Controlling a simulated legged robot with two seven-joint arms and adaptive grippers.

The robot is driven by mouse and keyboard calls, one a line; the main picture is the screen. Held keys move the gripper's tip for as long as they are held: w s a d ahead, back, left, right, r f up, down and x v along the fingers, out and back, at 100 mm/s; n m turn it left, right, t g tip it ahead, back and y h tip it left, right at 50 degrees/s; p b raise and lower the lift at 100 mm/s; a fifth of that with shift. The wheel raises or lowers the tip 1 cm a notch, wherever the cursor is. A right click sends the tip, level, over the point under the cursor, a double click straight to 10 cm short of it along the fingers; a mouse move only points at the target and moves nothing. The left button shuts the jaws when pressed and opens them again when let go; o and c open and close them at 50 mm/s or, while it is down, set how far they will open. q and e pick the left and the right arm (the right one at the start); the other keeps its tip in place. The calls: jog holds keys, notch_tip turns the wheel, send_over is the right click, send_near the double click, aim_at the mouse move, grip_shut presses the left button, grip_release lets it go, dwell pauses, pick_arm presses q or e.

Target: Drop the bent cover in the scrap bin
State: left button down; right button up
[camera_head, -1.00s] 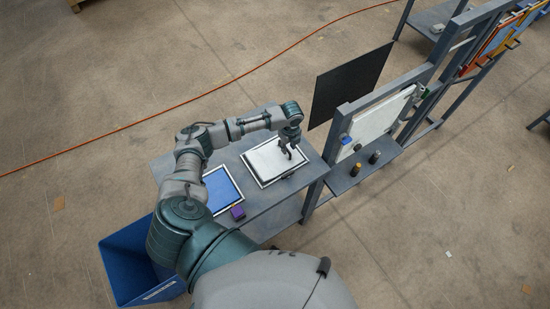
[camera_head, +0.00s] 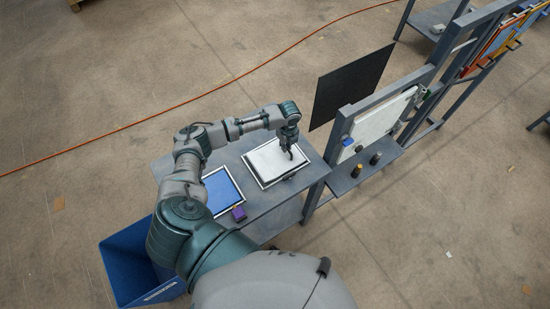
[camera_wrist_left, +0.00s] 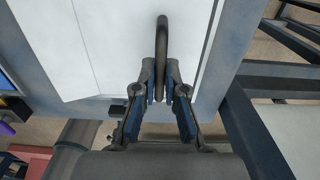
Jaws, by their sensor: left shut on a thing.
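A white cover panel (camera_head: 268,160) lies over a framed tray on the grey table in the head view. In the left wrist view the white panel (camera_wrist_left: 110,50) fills much of the picture, with a faint crease line on its left part. A dark bar handle (camera_wrist_left: 162,45) stands on it. My left gripper (camera_head: 290,153) is over the panel, with its fingers shut on the handle, as the left wrist view (camera_wrist_left: 161,92) shows. I cannot tell whether the panel is lifted. The blue scrap bin (camera_head: 118,262) stands on the floor at the lower left, partly hidden by my arm. My right gripper is out of view.
A framed blue panel (camera_head: 222,190) and a small purple block (camera_head: 238,214) are on the table (camera_head: 255,212). Right of it stands a grey rack (camera_head: 340,120) with a black panel (camera_head: 350,85), a white panel (camera_head: 385,117) and dark cylinders (camera_head: 357,171). An orange cable crosses the floor.

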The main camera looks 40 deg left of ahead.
pick_arm(q)
jog(key=shift+a+r+p, duration=0.1)
jog(key=shift+r+p, duration=0.75)
jog(key=shift+r, duration=0.05)
jog(key=shift+r+p, duration=0.75)
jog(key=shift+p, duration=0.1)
jog(key=shift+r+p, duration=0.45)
jog(key=shift+p, duration=0.05)
jog(key=shift+r, duration=0.85)
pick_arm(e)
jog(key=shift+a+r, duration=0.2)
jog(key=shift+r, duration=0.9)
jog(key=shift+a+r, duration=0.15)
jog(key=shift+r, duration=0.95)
